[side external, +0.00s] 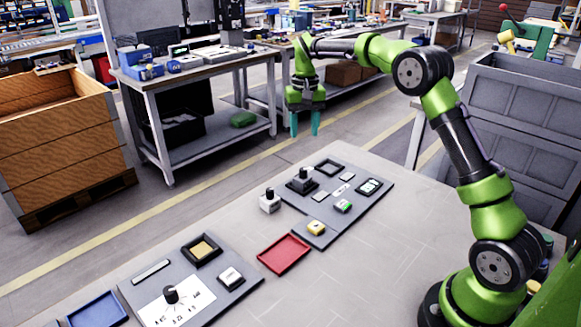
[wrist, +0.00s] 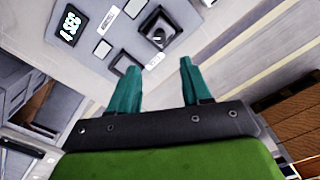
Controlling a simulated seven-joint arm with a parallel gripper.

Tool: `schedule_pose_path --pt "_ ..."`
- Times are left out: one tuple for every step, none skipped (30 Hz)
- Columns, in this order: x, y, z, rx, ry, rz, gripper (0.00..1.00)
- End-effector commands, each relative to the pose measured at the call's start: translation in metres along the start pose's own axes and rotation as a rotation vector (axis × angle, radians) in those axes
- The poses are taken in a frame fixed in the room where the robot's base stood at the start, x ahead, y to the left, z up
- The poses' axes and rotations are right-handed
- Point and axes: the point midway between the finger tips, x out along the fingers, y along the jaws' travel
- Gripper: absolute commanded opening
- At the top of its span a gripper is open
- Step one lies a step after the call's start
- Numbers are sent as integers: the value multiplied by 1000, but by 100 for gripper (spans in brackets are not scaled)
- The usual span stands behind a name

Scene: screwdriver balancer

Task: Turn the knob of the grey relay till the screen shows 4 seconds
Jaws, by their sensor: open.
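The grey relay (side external: 303,184), a small block with a dark knob on top, sits in a black square frame on the far grey board. It also shows in the wrist view (wrist: 158,39), beyond my fingertips. The screen (side external: 369,186) is at the right of that board; in the wrist view the screen (wrist: 70,22) appears to read 4 SEC, tilted. My gripper (side external: 304,131) is open and empty, pointing down, high above and beyond the board's far edge. Its teal fingers (wrist: 157,66) are spread apart and touch nothing.
A white block with a black knob (side external: 269,203) stands beside the board. A yellow button (side external: 316,228) and a green one (side external: 343,206) sit on it. A red tray (side external: 284,255), a blue tray (side external: 97,311) and a second board with a dial knob (side external: 171,295) lie nearer.

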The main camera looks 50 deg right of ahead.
Motion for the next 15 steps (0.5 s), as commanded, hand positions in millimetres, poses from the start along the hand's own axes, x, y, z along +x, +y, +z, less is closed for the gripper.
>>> schedule_pose_path --pt "13 1 1 0 -6 1 48" --pt "19 1 1 1 -5 0 48" --pt "28 1 1 0 -6 1 48" --pt "35 1 1 1 -6 1 48" --pt "42 1 1 1 -7 0 48" --pt "51 0 1 1 -6 0 48" --pt "57 0 1 1 -6 1 48" --pt "64 1 1 0 -5 1 48" --pt "72 0 1 1 -5 1 48" --pt "78 0 1 1 -6 1 48" --pt "84 0 1 0 -5 0 48" --pt "91 0 1 1 -5 0 48" --pt "96 0 1 2 -5 0 48" --pt "101 0 1 1 -5 -1 48" --pt "106 0 1 1 -4 0 48"
